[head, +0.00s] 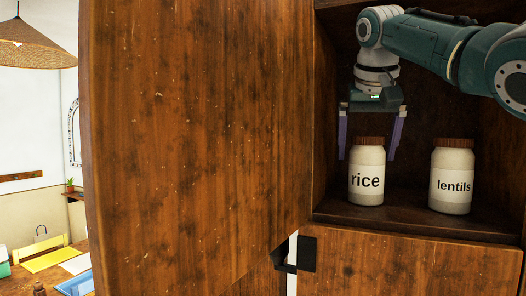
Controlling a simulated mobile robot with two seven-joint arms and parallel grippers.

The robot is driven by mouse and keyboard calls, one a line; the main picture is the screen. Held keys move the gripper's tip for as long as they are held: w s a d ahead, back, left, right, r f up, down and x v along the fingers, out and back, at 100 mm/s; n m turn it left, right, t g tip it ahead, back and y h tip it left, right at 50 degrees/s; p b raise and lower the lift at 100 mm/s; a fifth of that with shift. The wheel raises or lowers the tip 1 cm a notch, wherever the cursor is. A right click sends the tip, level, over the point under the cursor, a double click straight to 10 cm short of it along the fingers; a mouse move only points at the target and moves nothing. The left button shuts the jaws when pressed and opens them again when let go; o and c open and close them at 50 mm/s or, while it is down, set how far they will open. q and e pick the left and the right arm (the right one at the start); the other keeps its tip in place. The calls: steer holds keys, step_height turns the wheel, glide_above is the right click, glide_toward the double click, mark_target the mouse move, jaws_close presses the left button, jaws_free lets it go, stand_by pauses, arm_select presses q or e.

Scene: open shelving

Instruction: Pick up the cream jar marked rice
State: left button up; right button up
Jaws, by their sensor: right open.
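The cream jar marked rice (367,174) stands upright on the cupboard shelf, with a brown ridged lid and a pale label. My right gripper (368,156) points down above it, open. Its two purple fingers hang on either side of the jar's lid and upper part, with a gap showing on each side. Whether a finger touches the jar cannot be told. My left gripper is not in view.
A similar cream jar marked lentils (452,178) stands just right on the same shelf (410,216). A large wooden door panel (200,130) fills the left and middle. Below the shelf is a wooden front (420,268). A table with papers (50,262) is far left.

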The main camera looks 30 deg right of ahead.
steer(key=shift+x, duration=0.75)
steer(key=shift+w, duration=0.1)
steer(key=shift+r, duration=0.15)
jaws_close()
